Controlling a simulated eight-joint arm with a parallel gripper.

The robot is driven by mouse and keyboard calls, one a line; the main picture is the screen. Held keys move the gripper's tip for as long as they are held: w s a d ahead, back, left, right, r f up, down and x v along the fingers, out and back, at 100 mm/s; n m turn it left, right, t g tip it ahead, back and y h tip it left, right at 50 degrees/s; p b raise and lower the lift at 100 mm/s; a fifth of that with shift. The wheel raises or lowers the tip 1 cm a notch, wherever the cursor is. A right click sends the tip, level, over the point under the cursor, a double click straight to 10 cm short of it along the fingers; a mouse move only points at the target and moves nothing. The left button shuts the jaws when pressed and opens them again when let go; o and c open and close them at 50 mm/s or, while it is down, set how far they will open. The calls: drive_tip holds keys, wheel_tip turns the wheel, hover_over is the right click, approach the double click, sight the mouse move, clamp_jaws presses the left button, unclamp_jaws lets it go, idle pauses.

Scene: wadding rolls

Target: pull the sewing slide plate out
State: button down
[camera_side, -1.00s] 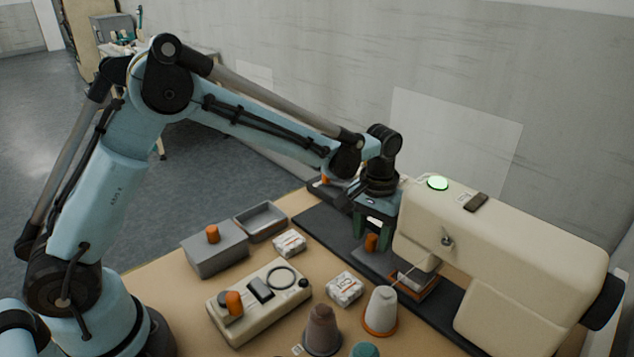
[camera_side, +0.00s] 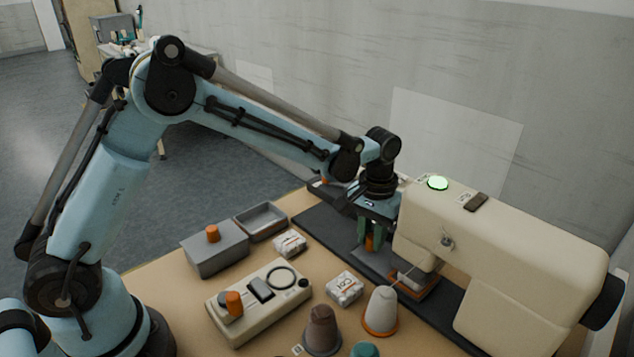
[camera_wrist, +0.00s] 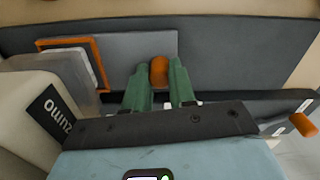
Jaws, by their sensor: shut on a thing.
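The sewing slide plate (camera_wrist: 120,47) is a flat grey plate on the dark machine bed, with an upright orange knob (camera_wrist: 159,70) near one end. In the side view the plate (camera_side: 374,257) lies left of the needle area, partly hidden behind my gripper. My gripper (camera_side: 371,241) points down with its green fingers shut on the orange knob. In the wrist view my gripper (camera_wrist: 160,80) has one finger on each side of the knob.
The cream sewing machine (camera_side: 500,240) stands close on the right. An orange-rimmed part (camera_wrist: 98,60) adjoins the plate. Thread cones (camera_side: 381,312), a control box (camera_side: 258,300), a grey lidded box (camera_side: 215,250) and an open tray (camera_side: 261,221) occupy the table in front.

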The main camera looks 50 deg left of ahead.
drive_tip(key=a, duration=1.3)
drive_tip(key=shift+a, duration=0.3)
drive_tip(key=c, duration=0.9)
unclamp_jaws()
wheel_tip(320, 180, up, 12)
drive_tip(key=shift+r, duration=0.1)
